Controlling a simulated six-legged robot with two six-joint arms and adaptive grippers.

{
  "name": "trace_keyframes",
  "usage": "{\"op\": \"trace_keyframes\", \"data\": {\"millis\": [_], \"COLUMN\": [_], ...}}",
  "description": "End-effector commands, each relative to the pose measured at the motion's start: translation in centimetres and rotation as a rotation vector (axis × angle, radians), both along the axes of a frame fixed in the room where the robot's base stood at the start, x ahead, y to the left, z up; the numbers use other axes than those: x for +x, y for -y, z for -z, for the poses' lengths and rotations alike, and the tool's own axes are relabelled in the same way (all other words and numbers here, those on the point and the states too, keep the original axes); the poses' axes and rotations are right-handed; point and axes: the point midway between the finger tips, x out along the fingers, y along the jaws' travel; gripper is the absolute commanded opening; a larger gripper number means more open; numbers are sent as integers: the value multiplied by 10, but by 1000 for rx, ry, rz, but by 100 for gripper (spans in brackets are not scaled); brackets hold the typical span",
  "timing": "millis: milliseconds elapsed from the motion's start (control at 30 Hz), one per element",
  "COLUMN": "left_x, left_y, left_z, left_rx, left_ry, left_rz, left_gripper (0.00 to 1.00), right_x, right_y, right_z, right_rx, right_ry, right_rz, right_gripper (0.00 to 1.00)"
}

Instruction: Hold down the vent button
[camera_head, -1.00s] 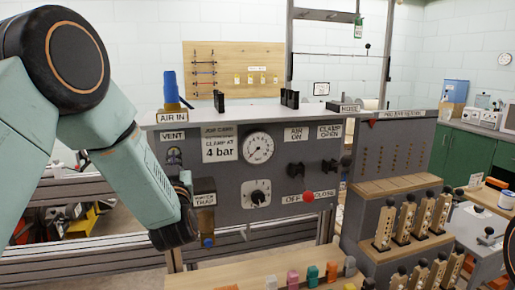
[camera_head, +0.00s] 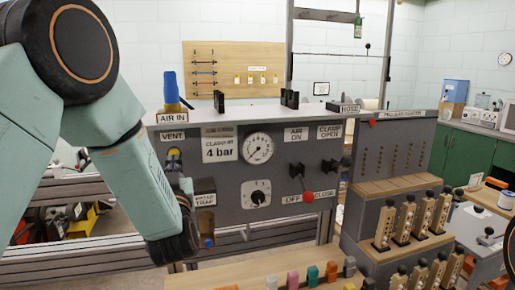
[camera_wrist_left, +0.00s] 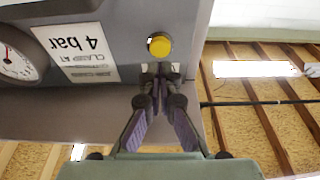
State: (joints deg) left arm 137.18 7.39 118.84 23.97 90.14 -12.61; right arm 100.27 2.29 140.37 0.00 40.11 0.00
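The vent button is a round yellow cap (camera_head: 174,155) under the VENT label (camera_head: 173,135) at the left of the grey panel. It also shows whole in the left wrist view (camera_wrist_left: 159,46), where the panel's lettering is upside down. My left gripper (camera_wrist_left: 160,78) has its two dark fingers drawn together at the tips, with nothing seen between them. The tips show just below the button in that view and do not cover it. I cannot tell how far they stand from the panel. In the head view my left wrist hides most of the gripper. My right gripper is out of view.
The panel carries a pressure gauge (camera_head: 258,148), a dial (camera_head: 256,194), a red-knobbed lever (camera_head: 308,197) and black knobs to the right. The water trap (camera_head: 205,194) is close below the button. A blue-handled AIR IN valve (camera_head: 171,90) stands above. Wooden-handled clamps (camera_head: 405,220) are at right.

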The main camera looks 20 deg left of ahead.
Motion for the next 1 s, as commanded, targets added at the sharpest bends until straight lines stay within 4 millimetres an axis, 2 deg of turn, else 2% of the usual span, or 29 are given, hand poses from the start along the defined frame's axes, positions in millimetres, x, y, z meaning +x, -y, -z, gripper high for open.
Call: {"op": "trace_keyframes", "data": {"millis": [500,1000], "left_x": [-28,-30], "left_y": [17,18], "left_z": [-1,0], "left_rx": [2,0], "left_ry": [1,1], "left_rz": [0,-1], "left_gripper": [0,0], "right_x": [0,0], "right_y": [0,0], "right_z": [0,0], "right_rx": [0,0], "right_ry": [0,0], "right_rz": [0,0], "right_gripper": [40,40]}}
